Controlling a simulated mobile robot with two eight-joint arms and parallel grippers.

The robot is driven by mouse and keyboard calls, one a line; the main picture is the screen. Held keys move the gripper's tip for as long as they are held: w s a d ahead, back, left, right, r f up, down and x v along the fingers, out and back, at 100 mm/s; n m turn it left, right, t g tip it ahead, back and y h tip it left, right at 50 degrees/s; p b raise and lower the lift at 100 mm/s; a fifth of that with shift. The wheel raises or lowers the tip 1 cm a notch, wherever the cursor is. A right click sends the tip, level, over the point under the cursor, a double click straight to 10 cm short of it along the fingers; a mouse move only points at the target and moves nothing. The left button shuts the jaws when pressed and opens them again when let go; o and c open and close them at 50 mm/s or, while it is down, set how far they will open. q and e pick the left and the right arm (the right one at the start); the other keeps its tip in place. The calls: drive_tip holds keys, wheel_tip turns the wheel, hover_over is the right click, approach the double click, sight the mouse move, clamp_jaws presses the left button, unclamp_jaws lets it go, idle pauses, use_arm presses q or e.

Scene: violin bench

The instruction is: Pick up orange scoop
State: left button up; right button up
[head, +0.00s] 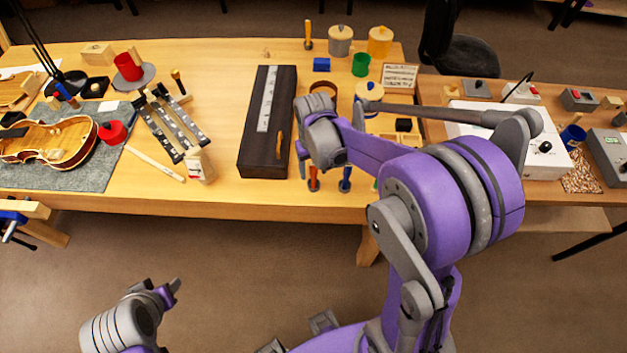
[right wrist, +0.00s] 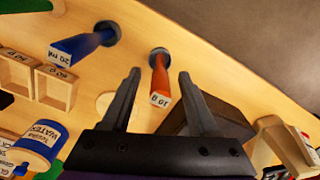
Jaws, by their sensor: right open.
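The orange scoop (head: 314,183) is near the front edge of the bench; in the right wrist view its orange handle (right wrist: 160,76) ends in a white "10 g" label, with a round grey end beyond. My right gripper (right wrist: 159,75) is open, and the labelled end shows between its two fingers. I cannot tell how far apart in depth they are. In the head view my right wrist hides part of the area just behind the scoop. My left gripper (head: 172,288) is low at the bottom left, away from the bench; its jaw opening is unclear.
A long dark box (head: 254,152) is left of my right gripper. A water jar (right wrist: 38,145) and small wooden trays (right wrist: 55,90) are near.

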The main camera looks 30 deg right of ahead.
drive_tip(key=shift+f, duration=0.25)
clamp_jaws()
idle(0.3)
